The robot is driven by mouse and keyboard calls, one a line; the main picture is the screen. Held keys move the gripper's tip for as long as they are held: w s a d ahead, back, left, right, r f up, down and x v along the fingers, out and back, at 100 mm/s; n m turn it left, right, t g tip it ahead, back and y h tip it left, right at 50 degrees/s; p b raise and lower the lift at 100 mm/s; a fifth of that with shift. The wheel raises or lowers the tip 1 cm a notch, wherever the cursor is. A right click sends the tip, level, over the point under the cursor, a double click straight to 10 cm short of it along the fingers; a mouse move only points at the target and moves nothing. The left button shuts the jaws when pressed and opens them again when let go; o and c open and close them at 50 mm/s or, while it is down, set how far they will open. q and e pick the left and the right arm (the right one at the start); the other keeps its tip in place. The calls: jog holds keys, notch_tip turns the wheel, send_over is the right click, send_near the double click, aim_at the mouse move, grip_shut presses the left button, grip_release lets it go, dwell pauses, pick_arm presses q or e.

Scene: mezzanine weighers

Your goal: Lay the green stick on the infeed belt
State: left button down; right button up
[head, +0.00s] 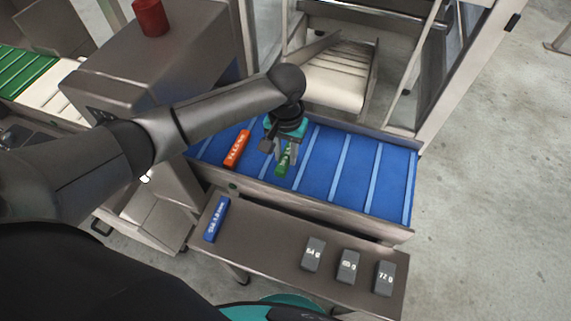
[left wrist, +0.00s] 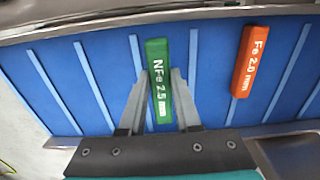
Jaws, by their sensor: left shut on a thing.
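The green stick (head: 283,164) is between the fingers of my left gripper (head: 287,152), over the blue infeed belt (head: 345,174). In the left wrist view the green stick (left wrist: 159,88) reads "NFe 2.5 mm", and my left gripper (left wrist: 160,92) is shut on its sides. The stick lies roughly along the belt's pale cross bars. I cannot tell whether it touches the belt. My right gripper is not in view.
An orange stick (head: 237,149) lies on the belt left of the green one; it also shows in the left wrist view (left wrist: 250,62). A blue stick (head: 216,219) and grey weights (head: 348,266) rest on the front shelf (head: 268,243). The belt's right part is clear.

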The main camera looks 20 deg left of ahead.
aim_at(286, 157)
pick_arm(q)
notch_tip(286, 157, down, 4)
jog(key=shift+r+b, duration=0.15)
jog(key=shift+b, duration=0.45)
jog(key=shift+f, duration=0.25)
jog(key=shift+f, duration=0.1)
jog(key=c, duration=0.6)
grip_release()
notch_tip(286, 157, up, 12)
jog(key=p, duration=0.3)
jog(key=shift+p, duration=0.3)
